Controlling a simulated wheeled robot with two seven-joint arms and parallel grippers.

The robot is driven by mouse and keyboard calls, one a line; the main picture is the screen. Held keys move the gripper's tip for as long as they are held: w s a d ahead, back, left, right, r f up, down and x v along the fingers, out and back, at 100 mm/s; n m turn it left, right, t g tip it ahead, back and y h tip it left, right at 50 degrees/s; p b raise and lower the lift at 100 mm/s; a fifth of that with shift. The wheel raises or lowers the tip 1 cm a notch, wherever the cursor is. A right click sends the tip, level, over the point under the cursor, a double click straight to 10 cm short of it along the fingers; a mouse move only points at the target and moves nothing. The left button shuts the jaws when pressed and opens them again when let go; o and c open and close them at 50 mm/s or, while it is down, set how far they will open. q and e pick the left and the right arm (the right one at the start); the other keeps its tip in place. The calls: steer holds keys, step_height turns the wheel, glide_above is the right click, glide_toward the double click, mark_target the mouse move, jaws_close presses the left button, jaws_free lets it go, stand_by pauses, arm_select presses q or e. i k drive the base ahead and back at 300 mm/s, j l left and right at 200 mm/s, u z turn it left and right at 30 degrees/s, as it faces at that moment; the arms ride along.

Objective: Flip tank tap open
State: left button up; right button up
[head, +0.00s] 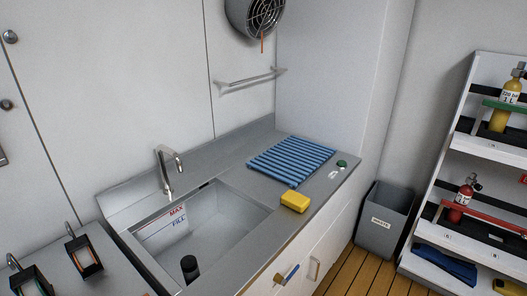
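A small lever with a blue end and a brass-coloured part (287,274) sits at the front of the cabinet below the counter; it may be the tank tap, but it is small and I cannot tell its position. A metal spout (169,172) curves over the back of the sink (209,234). The sink's inner wall has a red MAX mark and a blue FILL mark (178,219). A black cylinder (190,268) stands in the sink. Neither of my grippers is in view.
A yellow sponge (295,202) and a blue slatted rack (291,160) lie on the counter (330,183). Two dark lantern-like objects (84,261) stand at left. A grey waste bin (384,222) and a bottle shelf (459,150) stand right. Wooden floor fronts the bin.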

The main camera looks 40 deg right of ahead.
mark_target(284, 282)
steer(key=z, duration=1.6)
